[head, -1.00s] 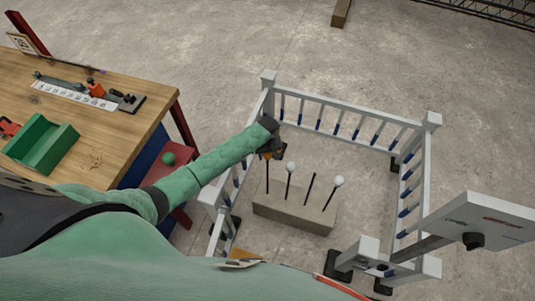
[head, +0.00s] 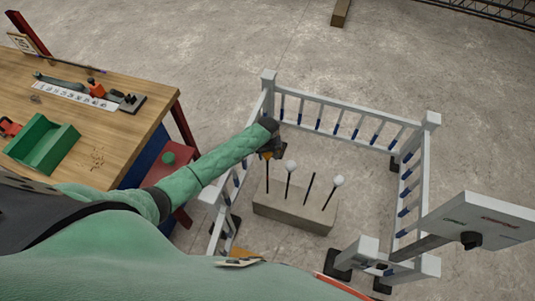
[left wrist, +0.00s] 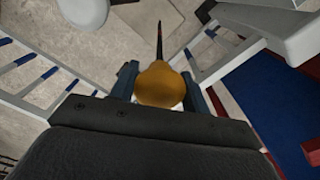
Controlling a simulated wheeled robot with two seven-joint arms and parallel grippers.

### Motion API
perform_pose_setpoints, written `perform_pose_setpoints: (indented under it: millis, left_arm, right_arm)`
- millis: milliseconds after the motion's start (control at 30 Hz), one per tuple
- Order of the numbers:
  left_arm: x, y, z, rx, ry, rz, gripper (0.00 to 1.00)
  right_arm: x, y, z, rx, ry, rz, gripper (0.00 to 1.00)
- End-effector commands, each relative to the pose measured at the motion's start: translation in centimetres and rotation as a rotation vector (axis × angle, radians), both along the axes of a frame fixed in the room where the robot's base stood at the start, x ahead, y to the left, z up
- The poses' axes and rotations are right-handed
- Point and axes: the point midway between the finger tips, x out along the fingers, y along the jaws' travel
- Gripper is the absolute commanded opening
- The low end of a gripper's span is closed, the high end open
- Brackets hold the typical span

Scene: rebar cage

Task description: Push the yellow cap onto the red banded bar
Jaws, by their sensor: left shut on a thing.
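The yellow cap (left wrist: 160,85) is round and orange-yellow, held between the two fingers of my left gripper (left wrist: 160,92) in the left wrist view. In the head view my left gripper (head: 270,152) is over the leftmost bar (head: 268,179) of the concrete block (head: 292,211). This dark, thin bar stands upright, and its upper part runs up to the gripper. In the left wrist view a dark bar (left wrist: 159,42) lines up with the cap. I cannot tell how far the cap sits on it. No red band is clear. My right gripper is not in view.
Two other bars carry white caps (head: 291,165) (head: 338,181), and one bar (head: 309,188) between them is bare. A white railing (head: 345,106) surrounds the block. A wooden workbench (head: 125,131) stands left with a green tray (head: 45,150). A pale panel (head: 480,225) is at right.

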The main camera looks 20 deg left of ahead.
Motion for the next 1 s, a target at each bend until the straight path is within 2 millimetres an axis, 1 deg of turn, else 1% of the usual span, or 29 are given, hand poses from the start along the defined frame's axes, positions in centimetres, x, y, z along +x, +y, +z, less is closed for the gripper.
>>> perform_pose_setpoints:
  millis: [367,700,1000]
  left_arm:
    - [0.02,0.01,0.03,0.0,0.0,0.0,0.26]
    - [0.0,-0.04,0.13,-0.001,0.0,0.001,0.26]
    - [0.01,0.0,0.01,0.0,0.0,0.001,0.26]
  right_arm:
    - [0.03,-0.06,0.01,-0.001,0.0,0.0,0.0]
    - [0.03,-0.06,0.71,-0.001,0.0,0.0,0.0]
    - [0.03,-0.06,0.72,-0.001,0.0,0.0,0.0]
